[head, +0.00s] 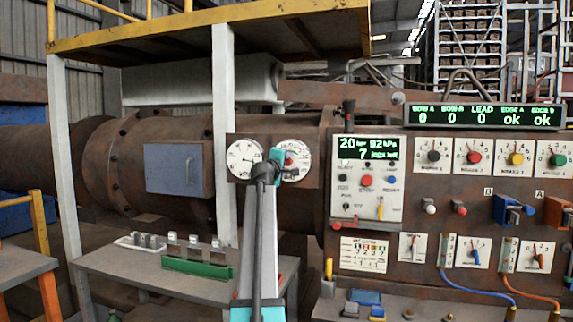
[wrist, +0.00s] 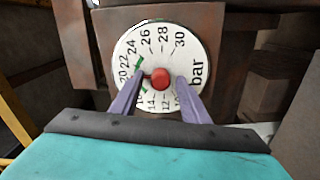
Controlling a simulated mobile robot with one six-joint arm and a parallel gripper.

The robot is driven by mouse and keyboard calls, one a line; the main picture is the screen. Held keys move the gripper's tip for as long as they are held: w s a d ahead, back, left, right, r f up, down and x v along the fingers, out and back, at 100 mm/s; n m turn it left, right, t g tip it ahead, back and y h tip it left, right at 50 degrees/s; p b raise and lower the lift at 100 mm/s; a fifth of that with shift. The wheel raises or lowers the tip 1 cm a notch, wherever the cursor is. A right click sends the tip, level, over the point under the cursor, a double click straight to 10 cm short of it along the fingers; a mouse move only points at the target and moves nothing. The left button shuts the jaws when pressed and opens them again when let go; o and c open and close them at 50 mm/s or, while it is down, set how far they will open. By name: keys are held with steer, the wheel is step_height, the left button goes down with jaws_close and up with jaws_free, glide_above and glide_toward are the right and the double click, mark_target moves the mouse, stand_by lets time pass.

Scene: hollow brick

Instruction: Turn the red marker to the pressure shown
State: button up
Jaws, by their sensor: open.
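The pressure dial (wrist: 170,42) is a white disc marked in bar, with numbers from about 12 to 30 in view. A red knob (wrist: 160,78) sits at its centre, with a thin marker reaching left toward about 20. Green marks show on the dial's left side. My gripper (wrist: 161,80) is open, with one purple finger on each side of the knob; contact is not clear. In the head view the gripper (head: 280,157) partly covers this dial (head: 297,173). A green-lit display (head: 367,148) reads 20 bar, 92 kPa and 7 jogs left.
A second white gauge (head: 243,158) is close to the left of the dial. The control panel (head: 440,225) with knobs and cables is at the right. A grey table (head: 130,268) holds small blocks at the lower left. A white post (head: 224,120) stands behind my arm.

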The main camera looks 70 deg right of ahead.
steer(key=a+b, duration=0.1)
steer(key=a, duration=1.2)
steer(key=shift+s+a, duration=0.25)
steer(key=shift+s, duration=0.2)
